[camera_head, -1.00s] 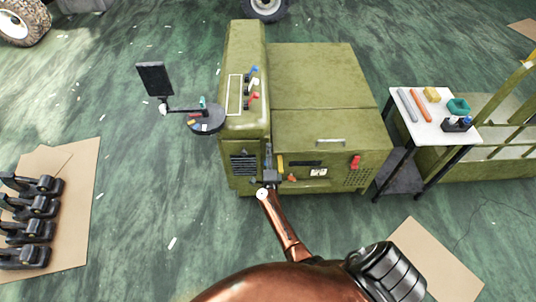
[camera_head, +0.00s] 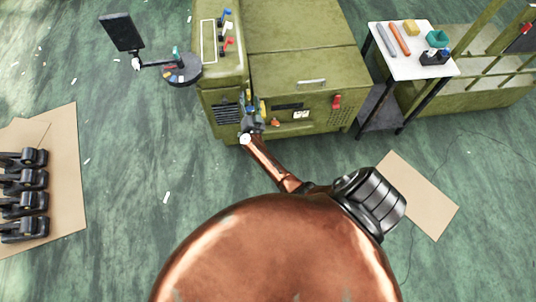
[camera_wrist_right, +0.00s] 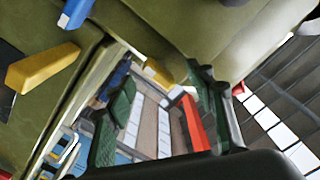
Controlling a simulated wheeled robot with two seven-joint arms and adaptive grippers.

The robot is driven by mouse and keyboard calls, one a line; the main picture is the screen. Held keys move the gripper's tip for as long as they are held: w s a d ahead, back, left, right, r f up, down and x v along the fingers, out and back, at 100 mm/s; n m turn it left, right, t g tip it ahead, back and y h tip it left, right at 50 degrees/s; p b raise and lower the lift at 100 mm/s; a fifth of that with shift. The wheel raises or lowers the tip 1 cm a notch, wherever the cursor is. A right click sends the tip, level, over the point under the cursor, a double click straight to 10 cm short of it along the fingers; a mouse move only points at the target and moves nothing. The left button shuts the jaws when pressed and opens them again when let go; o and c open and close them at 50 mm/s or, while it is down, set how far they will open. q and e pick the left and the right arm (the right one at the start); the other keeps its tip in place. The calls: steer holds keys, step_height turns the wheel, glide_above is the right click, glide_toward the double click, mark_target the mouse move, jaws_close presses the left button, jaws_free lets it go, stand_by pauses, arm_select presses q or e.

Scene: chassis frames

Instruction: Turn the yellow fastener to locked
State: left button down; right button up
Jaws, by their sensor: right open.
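The yellow fastener (camera_head: 262,106) is a small upright yellow piece on the front of the olive-green machine (camera_head: 303,72). My right gripper (camera_head: 251,123) is at the machine's lower front, just left of the fastener; contact cannot be told. In the right wrist view a large yellow handle (camera_wrist_right: 42,68) stands at the left, outside the open dark fingers of my right gripper (camera_wrist_right: 165,112). A second yellow piece (camera_wrist_right: 158,72) shows beyond the fingertips; I cannot tell which of the two is the fastener. My left gripper is out of view.
A red latch (camera_head: 336,102) is farther right on the machine's front. A white-topped table (camera_head: 405,66) with tools stands to the right. A round dark tray (camera_head: 184,77) sticks out on the left.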

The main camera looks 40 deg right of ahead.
steer(key=n, duration=0.3)
steer(key=n+b, duration=0.1)
steer(key=n, duration=0.2)
steer(key=shift+s+a+n, duration=0.2)
steer(key=shift+n, duration=0.3)
steer(key=p+v, duration=0.3)
steer(key=v, duration=0.5)
steer(key=s+a+f+n+g+y, duration=0.2)
steer(key=s+a+f+n+y, duration=0.1)
steer(key=s+f, duration=0.6)
steer(key=s+a+f+n+g+y, duration=0.1)
steer(key=s+f+y, duration=0.4)
steer(key=f, duration=1.2)
steer(key=shift+s+a+n+g, duration=0.4)
steer(key=shift+s+a+n, duration=0.65)
steer(key=shift+s, duration=1.3)
steer(key=shift+d+f, duration=0.1)
steer(key=shift+d, duration=0.05)
